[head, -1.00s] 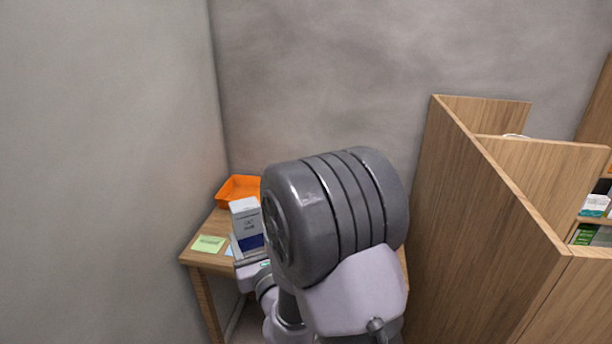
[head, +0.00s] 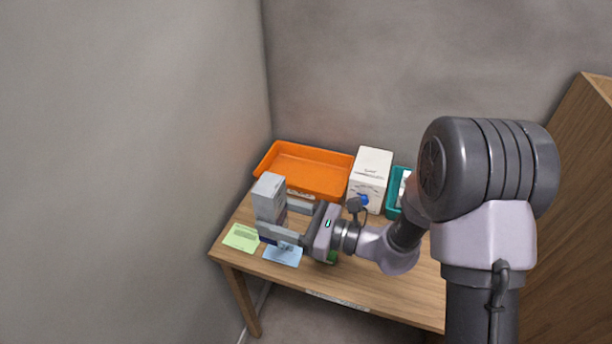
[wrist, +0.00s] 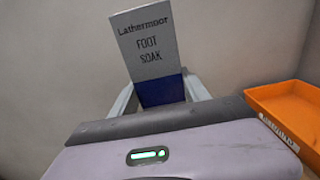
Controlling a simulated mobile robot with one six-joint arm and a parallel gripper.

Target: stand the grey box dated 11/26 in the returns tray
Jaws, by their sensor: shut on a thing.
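My gripper (head: 270,232) is shut on a grey box (head: 270,196) with a dark blue lower part and holds it upright above the table's left part. In the wrist view the box (wrist: 148,45) reads "Lathermoor FOOT SOAK"; no date can be read on the faces in view. An orange tray (head: 325,160) stands behind the gripper against the back wall, and its inside looks empty. In the wrist view the tray (wrist: 290,105) is to the right of the box. Its front label is too unclear to read. The box is in front of the tray's left part, apart from it.
A white carton (head: 371,168) stands right of the orange tray, with a blue thing (head: 363,199) before it. A teal tray (head: 392,193) is further right. Green (head: 240,237) and blue (head: 283,254) notes lie on the wooden table (head: 365,288). The left wall is close by.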

